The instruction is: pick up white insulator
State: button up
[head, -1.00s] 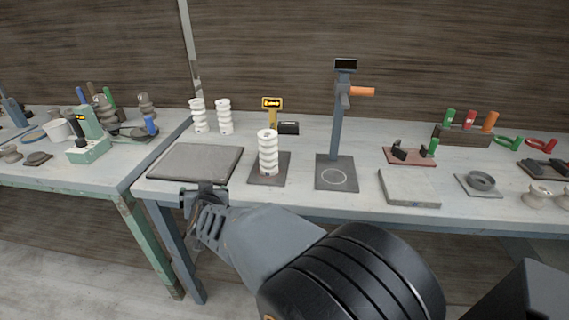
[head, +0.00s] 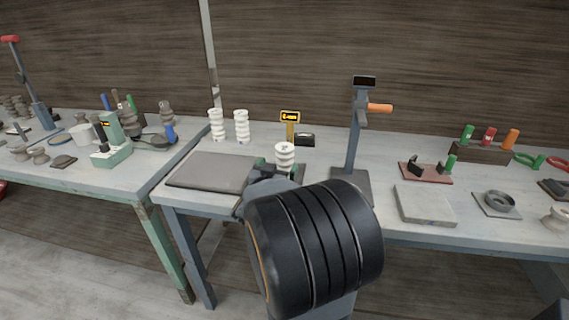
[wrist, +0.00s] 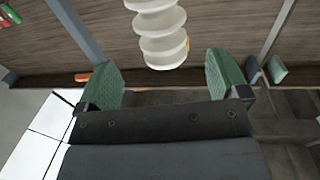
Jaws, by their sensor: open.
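A white ribbed insulator (head: 285,155) stands upright on a dark square base plate near the table's front; my arm hides its lower part in the head view. In the wrist view the insulator (wrist: 162,35) comes down from the top edge, in line with the gap between the fingers. My gripper (wrist: 162,65) is open, with one green-padded finger on each side of that gap and nothing held. In the head view my gripper (head: 270,168) is just in front of the insulator, partly hidden by my wrist. Whether a finger touches it, I cannot tell.
Two more white insulators (head: 217,125) (head: 242,127) stand at the back left. A yellow display post (head: 290,120) is behind the nearest insulator. A dark flat mat (head: 212,172) lies left, and a tall post with an orange handle (head: 355,140) stands right.

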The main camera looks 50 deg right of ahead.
aim_at(282, 160)
jog(key=shift+x, duration=3.55)
jog(key=shift+w+f, duration=0.1)
jog(key=shift+f, duration=0.05)
jog(key=c, duration=1.3)
jog(key=shift+c, duration=0.9)
